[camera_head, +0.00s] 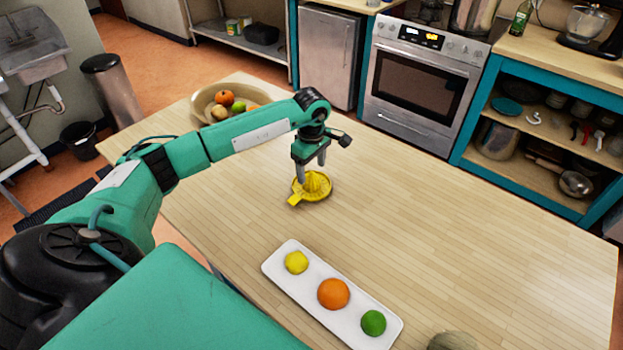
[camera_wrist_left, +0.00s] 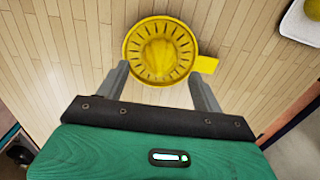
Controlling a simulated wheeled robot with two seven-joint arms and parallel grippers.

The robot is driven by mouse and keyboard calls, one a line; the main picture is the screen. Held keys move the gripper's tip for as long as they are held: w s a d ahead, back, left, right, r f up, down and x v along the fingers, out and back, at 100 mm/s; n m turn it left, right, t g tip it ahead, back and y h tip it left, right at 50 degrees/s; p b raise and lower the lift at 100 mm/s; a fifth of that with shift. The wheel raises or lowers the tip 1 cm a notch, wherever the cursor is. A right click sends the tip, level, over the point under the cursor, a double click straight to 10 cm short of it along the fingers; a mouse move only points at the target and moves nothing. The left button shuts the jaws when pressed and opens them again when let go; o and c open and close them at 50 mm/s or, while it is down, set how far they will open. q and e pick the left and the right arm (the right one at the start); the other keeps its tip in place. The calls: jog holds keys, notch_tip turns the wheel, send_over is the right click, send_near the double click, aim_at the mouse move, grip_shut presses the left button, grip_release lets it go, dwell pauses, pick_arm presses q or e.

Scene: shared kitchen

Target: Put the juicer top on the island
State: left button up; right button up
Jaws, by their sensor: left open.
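The yellow juicer top (camera_head: 318,187) lies on the wooden island (camera_head: 420,220), with its cone upward and its handle tab toward the lower left in the head view. In the left wrist view the juicer top (camera_wrist_left: 160,50) is just beyond my fingertips, its tab pointing right. My left gripper (camera_head: 311,166) is open and points down at the juicer top; in the wrist view the gripper's fingers (camera_wrist_left: 161,75) stand apart on either side of its near rim. I cannot tell whether they touch it. My right gripper is not in view.
A white tray (camera_head: 276,264) with a lemon, an orange and a lime stands in front of the juicer top. A fruit bowl (camera_head: 201,103) is at the island's far left. A round pale melon (camera_head: 453,341) shows at the bottom edge. The island's right side is clear.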

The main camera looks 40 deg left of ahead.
pick_arm(q)
notch_tip(320, 180, up, 6)
jog(key=shift+r+b, duration=0.2)
jog(key=shift+b, duration=0.7)
jog(key=shift+r, duration=0.75)
